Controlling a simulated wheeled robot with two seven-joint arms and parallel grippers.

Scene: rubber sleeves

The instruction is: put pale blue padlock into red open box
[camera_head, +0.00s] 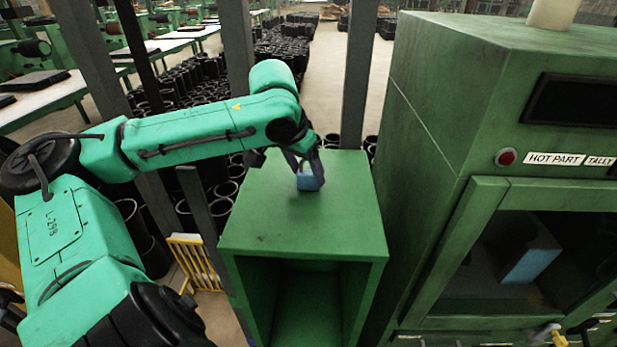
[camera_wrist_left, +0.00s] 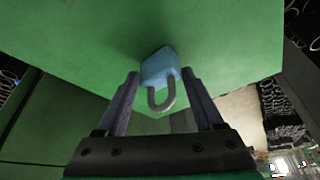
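The pale blue padlock (camera_head: 309,180) is at the top of a green cabinet (camera_head: 280,222), toward its far edge. In the left wrist view the padlock (camera_wrist_left: 159,66) has its grey shackle pointing back toward my gripper. My left gripper (camera_head: 306,162) comes down over it from above. No red open box is in view. My right gripper is not in view.
A tall green machine (camera_head: 430,110) with a dark window stands close on the right. The cabinet has an open front below its top. Grey posts (camera_head: 358,75) and many black sleeves (camera_head: 285,45) stand behind. A yellow rack (camera_head: 195,262) is at lower left.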

